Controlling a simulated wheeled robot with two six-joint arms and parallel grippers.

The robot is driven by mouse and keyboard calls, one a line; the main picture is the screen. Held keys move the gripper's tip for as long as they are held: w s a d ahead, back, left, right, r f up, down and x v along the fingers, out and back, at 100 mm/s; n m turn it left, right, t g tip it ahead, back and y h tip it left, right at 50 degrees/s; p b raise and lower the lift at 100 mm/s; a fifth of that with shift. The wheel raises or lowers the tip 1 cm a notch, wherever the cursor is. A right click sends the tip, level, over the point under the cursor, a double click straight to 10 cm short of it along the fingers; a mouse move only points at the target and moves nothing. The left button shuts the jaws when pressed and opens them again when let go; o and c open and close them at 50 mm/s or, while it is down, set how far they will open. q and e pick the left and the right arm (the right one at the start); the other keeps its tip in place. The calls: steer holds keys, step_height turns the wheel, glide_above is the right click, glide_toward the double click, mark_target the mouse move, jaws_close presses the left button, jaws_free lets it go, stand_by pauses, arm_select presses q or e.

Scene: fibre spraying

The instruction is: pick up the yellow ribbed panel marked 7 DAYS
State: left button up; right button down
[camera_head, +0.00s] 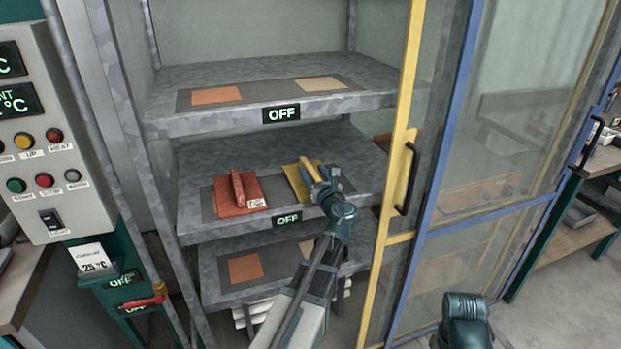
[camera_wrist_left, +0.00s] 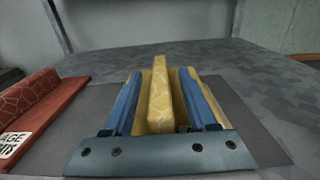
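The yellow ribbed panel (camera_head: 293,178) lies on the right part of the dark mat on the middle shelf. In the left wrist view its upright rib (camera_wrist_left: 159,92) stands between the blue fingers of my left gripper (camera_wrist_left: 160,95). The fingers are open, one on each side of the rib, with a visible gap at least on the right side. In the head view my left gripper (camera_head: 322,176) reaches in over the panel and hides part of it. No 7 DAYS marking can be read.
A red ribbed panel (camera_head: 238,194) with a white label lies left of the yellow one. The middle shelf (camera_head: 225,157) sits between an upper and a lower shelf. A yellow-framed door (camera_head: 397,140) with a dark handle (camera_head: 407,180) stands close right of my left arm.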

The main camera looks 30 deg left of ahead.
arm_select(q)
jaws_close()
stand_by(1.2)
